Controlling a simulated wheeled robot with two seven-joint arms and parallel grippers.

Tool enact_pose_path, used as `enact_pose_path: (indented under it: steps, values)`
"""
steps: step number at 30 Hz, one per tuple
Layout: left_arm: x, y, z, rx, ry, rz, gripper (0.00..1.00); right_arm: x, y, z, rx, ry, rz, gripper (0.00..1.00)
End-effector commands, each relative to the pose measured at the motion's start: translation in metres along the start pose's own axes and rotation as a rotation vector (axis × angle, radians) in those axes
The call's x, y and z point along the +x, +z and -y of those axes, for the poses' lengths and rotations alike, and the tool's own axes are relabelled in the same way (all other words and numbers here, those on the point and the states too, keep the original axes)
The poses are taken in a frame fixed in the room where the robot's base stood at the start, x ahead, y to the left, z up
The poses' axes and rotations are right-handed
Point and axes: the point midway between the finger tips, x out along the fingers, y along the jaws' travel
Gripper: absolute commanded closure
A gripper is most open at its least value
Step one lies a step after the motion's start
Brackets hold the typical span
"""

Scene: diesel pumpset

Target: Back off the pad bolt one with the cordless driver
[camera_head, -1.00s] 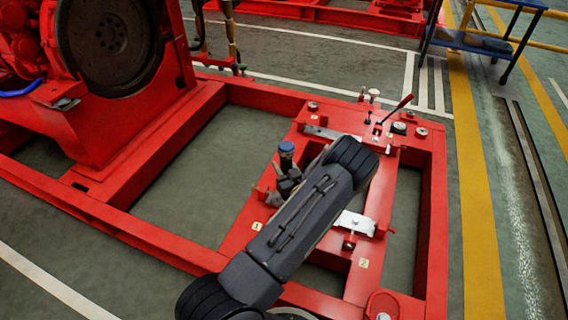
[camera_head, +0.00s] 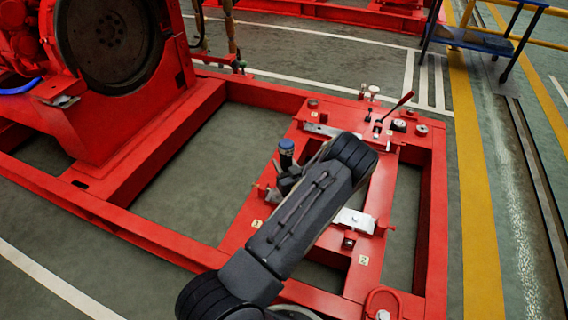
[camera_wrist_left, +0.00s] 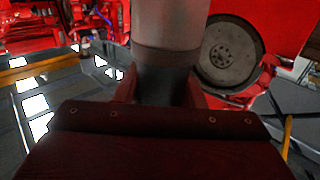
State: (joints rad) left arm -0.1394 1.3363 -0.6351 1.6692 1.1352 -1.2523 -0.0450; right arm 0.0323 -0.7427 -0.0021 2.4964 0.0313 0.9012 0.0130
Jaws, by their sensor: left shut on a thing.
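My left arm reaches in from the bottom over the red frame. Its gripper (camera_head: 288,182) is partly hidden behind the arm's last links. In the left wrist view the left gripper (camera_wrist_left: 163,92) is shut on a grey cylindrical body, seemingly the cordless driver (camera_wrist_left: 170,35). In the head view a dark upright tool with a blue top (camera_head: 286,150) stands at the gripper. Label 1 (camera_head: 256,224) lies on the crossbar near a small red bracket (camera_head: 262,192). Pad bolt one cannot be made out there; the arm covers part of this area. My right gripper is not in view.
A silver plate (camera_head: 354,221) sits near label 2 (camera_head: 363,260). A red lever (camera_head: 397,107) and small fittings stand at the frame's far end. The red engine with its dark flywheel (camera_head: 112,45) is at the upper left. A blue trolley (camera_head: 478,42) stands at the upper right.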

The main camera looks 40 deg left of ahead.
Motion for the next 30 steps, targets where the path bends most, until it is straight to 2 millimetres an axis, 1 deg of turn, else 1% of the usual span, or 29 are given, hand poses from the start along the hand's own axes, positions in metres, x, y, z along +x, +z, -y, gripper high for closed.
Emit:
enact_pose_path:
  steps: [15,30]
  values:
    - [0.0006,0.0081,-0.0001,-0.001,0.0,-0.004,1.0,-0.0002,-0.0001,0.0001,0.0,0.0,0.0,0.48]
    - [0.0005,0.0048,-0.0002,-0.001,0.0,-0.004,1.0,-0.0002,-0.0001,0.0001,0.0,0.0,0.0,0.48]
